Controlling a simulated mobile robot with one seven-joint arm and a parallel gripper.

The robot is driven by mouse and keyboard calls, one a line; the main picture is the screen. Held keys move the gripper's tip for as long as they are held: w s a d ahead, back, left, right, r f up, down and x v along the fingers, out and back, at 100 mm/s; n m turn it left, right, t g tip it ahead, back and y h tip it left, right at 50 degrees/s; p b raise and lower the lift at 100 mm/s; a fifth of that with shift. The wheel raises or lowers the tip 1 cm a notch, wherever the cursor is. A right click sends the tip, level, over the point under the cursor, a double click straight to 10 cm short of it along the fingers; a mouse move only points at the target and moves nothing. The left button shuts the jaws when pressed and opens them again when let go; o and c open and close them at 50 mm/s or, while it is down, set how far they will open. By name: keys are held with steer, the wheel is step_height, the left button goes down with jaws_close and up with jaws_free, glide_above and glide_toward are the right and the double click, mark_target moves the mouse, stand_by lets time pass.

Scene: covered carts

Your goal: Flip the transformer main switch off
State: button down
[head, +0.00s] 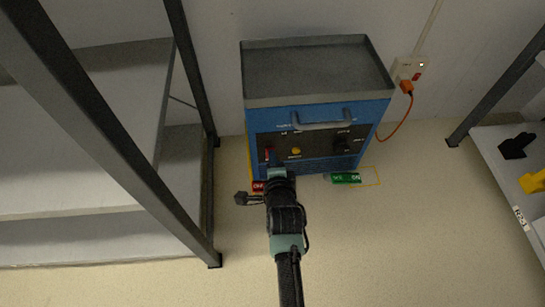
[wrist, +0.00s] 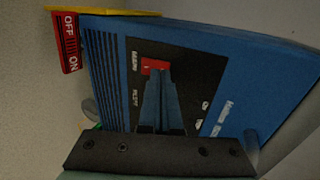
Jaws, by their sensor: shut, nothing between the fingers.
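The transformer is a blue cart (head: 318,113) with a grey tray top and a black front panel (head: 320,148), standing against the wall. A red switch (head: 267,154) sits at the left of the panel, beside lettering that seems to read MAIN; it also shows red in the wrist view (wrist: 155,65). My gripper (head: 270,165) is in front of the panel's left part. In the wrist view its fingers (wrist: 158,78) are together, with the tips at the red switch and partly covering it. I cannot tell whether they touch it, nor which position the switch is in.
A yellow knob (head: 296,151) and a black knob (head: 342,143) are right of the switch, below a grey handle (head: 322,124). A red OFF/ON tag (wrist: 68,43) and a green tag (head: 345,178) are low on the cart. Shelves (head: 90,180) stand left; a wall socket (head: 408,68) is right.

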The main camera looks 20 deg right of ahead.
steer(key=shift+r, duration=0.1)
steer(key=shift+r+p, duration=0.75)
steer(key=shift+p, duration=0.2)
steer(key=shift+s, duration=0.1)
